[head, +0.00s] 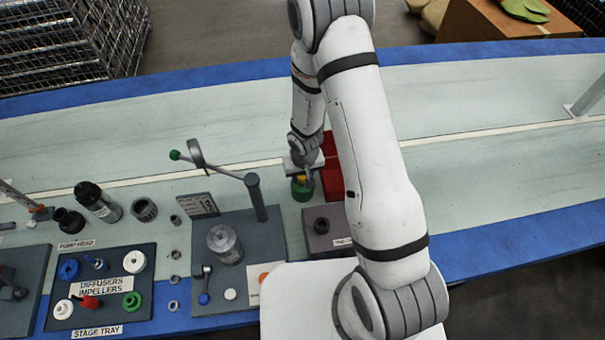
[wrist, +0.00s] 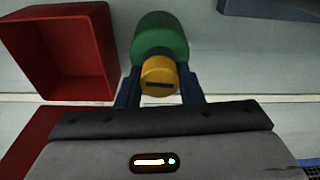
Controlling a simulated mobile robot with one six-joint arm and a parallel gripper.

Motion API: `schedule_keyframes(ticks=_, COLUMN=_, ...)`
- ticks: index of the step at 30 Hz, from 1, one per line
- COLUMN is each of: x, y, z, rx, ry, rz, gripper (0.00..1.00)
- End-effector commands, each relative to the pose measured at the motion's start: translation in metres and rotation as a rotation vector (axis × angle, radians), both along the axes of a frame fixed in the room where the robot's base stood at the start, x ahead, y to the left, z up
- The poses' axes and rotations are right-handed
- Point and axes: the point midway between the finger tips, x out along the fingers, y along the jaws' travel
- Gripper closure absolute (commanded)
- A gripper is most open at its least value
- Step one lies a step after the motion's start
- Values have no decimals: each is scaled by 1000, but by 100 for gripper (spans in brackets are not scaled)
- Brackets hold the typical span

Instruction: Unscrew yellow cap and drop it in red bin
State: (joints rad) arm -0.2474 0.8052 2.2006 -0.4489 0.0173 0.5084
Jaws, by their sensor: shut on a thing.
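The yellow cap (wrist: 160,75) sits at the end of a green container (wrist: 160,36) in the wrist view. My gripper (wrist: 160,88) is shut on the cap, with one dark blue finger on each side of it. In the head view my gripper (head: 304,177) is over the green container (head: 301,192), and a little yellow shows between them. The red bin (head: 333,182) is just right of the container in the head view, partly hidden by my arm. In the wrist view a red bin (wrist: 107,50) stands open at the left, and its visible floor is empty.
A grey fixture plate (head: 262,240) with a lever arm (head: 225,170) stands left of the gripper. A dark box (head: 318,242) is in front of the green container. The stage tray (head: 100,310) holds several coloured parts. The bench behind is clear.

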Motion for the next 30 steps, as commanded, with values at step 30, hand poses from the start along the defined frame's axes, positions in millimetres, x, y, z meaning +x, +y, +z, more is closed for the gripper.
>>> schedule_keyframes(ticks=30, x=-1, y=0, z=5, rx=0, ry=3, rz=496, gripper=94)
